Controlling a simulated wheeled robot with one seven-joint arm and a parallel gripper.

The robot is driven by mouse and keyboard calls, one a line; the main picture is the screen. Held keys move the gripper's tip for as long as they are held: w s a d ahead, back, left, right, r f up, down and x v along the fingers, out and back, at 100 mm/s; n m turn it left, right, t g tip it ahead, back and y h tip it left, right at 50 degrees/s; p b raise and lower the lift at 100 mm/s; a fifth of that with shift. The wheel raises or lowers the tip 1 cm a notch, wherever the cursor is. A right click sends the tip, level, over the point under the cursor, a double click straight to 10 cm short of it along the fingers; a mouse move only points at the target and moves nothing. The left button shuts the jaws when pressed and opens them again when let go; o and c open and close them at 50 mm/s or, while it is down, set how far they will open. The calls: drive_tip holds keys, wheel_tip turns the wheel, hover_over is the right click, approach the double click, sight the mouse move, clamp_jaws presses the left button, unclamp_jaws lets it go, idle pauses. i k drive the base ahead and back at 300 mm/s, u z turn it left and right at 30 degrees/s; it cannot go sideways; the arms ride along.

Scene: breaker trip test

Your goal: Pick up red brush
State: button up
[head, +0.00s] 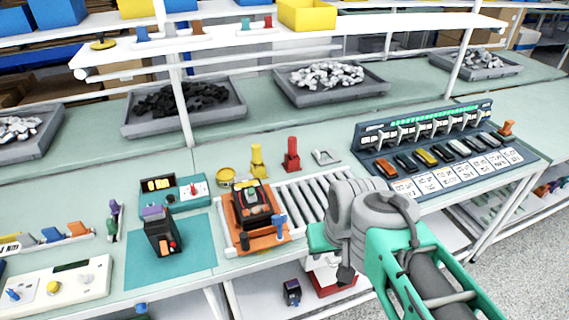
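A red upright piece (291,155) with a narrow top and wider base stands on the green bench, behind the roller strip. It is the likeliest red brush, but its bristles cannot be made out. A similar yellow piece (257,161) stands just left of it. My arm reaches in from the lower right. The end of my gripper (345,273) seems to be the small dark part hanging below the grey wrist, in front of the bench edge and well apart from the red piece. Its fingers are not clear.
The roller strip (303,197) and an orange fixture holding a black breaker (253,207) lie in front of the red piece. A grey bracket (326,157) is to its right, and a breaker test rack (436,150) further right. A shelf (290,42) hangs above.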

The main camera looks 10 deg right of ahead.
sight(292, 140)
drive_tip(key=z, duration=0.05)
drive_tip(key=k, duration=0.65)
drive_tip(key=z, duration=0.65)
drive_tip(key=i, duration=1.15)
drive_tip(key=u, duration=0.7)
drive_tip(key=i, duration=0.35)
drive_tip(key=u, duration=0.4)
